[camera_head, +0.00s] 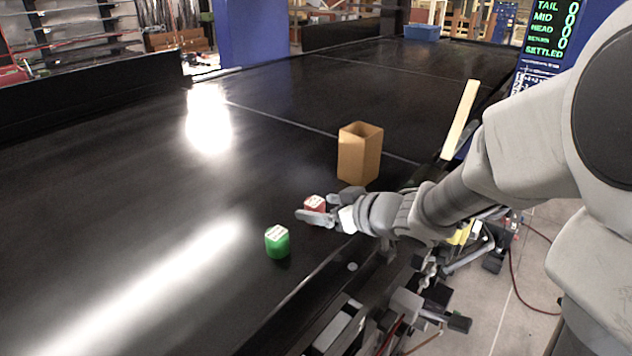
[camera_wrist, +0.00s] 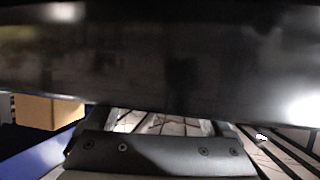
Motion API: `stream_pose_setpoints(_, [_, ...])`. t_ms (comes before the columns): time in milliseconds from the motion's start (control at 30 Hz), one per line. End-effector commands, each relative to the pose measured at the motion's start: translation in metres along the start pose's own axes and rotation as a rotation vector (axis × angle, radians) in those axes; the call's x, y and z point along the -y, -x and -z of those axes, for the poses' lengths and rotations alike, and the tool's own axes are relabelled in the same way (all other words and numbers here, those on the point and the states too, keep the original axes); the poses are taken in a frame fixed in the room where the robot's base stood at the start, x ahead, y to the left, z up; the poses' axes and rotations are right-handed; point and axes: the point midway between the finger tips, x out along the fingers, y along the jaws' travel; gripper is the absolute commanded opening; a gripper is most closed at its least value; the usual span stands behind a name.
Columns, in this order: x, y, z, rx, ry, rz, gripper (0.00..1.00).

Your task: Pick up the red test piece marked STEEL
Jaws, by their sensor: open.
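The red test piece (camera_head: 315,202) with a pale top stands on the black conveyor belt in the head view. Its lower part is hidden behind my gripper. My gripper (camera_head: 319,209) is open and low over the belt, with its fingers at the red piece. One finger reaches in front of it and the other is close to its right side. I cannot tell whether they touch it. The lettering on the piece is too small to read. The wrist view shows a dark gripper body (camera_wrist: 160,150) along the bottom edge, but not the red piece.
A green piece (camera_head: 277,242) with a pale top stands on the belt (camera_head: 120,200), left of and nearer than my gripper. An open cardboard box (camera_head: 358,156) stands behind the gripper. A pale upright bar (camera_head: 460,120) rises at the belt's right edge. The belt's left side is clear.

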Motion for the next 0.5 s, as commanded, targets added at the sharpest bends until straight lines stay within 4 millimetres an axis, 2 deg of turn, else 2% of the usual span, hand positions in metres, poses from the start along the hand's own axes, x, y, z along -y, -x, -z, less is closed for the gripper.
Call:
stream_pose_setpoints(100, [0.000, -0.018, -0.002, 0.001, 0.000, 0.003, 0.86])
stream_pose_setpoints(200, [0.000, -0.025, -0.001, 0.000, 0.000, 0.001, 0.86])
stream_pose_setpoints(467, [0.000, -0.026, 0.000, 0.001, 0.001, 0.000, 0.86])
stream_pose_setpoints(500, [0.000, -0.026, 0.000, 0.001, 0.001, 0.000, 0.79])
